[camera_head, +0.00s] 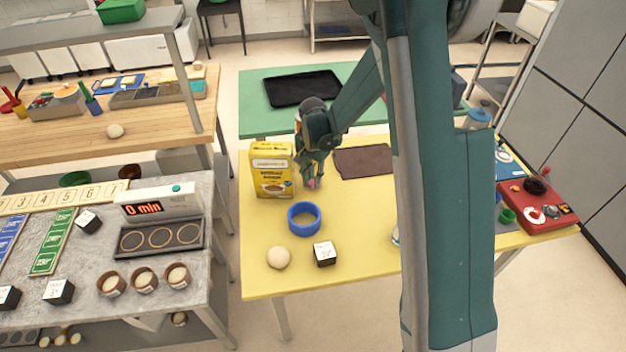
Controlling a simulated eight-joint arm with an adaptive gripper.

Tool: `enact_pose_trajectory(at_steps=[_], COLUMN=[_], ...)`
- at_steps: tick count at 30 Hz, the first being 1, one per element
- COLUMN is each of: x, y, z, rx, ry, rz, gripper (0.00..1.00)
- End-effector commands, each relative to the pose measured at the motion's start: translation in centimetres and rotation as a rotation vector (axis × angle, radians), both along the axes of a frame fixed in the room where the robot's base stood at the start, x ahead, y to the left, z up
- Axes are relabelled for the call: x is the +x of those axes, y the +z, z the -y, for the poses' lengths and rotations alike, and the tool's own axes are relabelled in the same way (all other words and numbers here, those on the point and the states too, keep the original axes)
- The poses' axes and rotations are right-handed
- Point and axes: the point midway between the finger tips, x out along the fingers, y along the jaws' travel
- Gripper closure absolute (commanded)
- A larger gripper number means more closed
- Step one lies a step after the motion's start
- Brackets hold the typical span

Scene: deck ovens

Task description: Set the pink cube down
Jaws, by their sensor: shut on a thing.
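The pink cube (311,183) shows as a small patch at the tips of my gripper (313,181). My gripper points down over the yellow table (350,230), just right of a yellow box, and is shut on the cube. The gripper's fingers hide most of the cube. I cannot tell whether the cube touches the table top or hangs a little above it.
A yellow box (270,171) stands close left of my gripper. A blue ring (304,218), a dough ball (278,258) and a black-and-white cube (325,253) are nearer. A brown mat (364,161) lies right. Bare table shows right of the ring.

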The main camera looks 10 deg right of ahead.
Motion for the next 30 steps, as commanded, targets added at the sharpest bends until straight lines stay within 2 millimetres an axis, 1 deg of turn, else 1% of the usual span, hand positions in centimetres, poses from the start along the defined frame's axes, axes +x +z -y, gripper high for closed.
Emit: enact_pose_trajectory(at_steps=[6, 7, 9, 10, 23, 26, 30], x=[0.0, 0.0, 0.0, 0.0, 0.0, 0.0, 0.0], y=[-0.4, -0.3, -0.3, -0.3, -0.1, 0.2, 1.3], z=[0.0, 0.0, 0.0, 0.0, 0.0, 0.0, 0.0], rx=[0.0, 0.0, 0.0, 0.0, 0.0, 0.0, 0.0], ry=[0.0, 0.0, 0.0, 0.0, 0.0, 0.0, 0.0], rz=[0.0, 0.0, 0.0, 0.0, 0.0, 0.0, 0.0], gripper=[0.9, 0.81, 0.72, 0.69, 0.69, 0.69, 0.69])
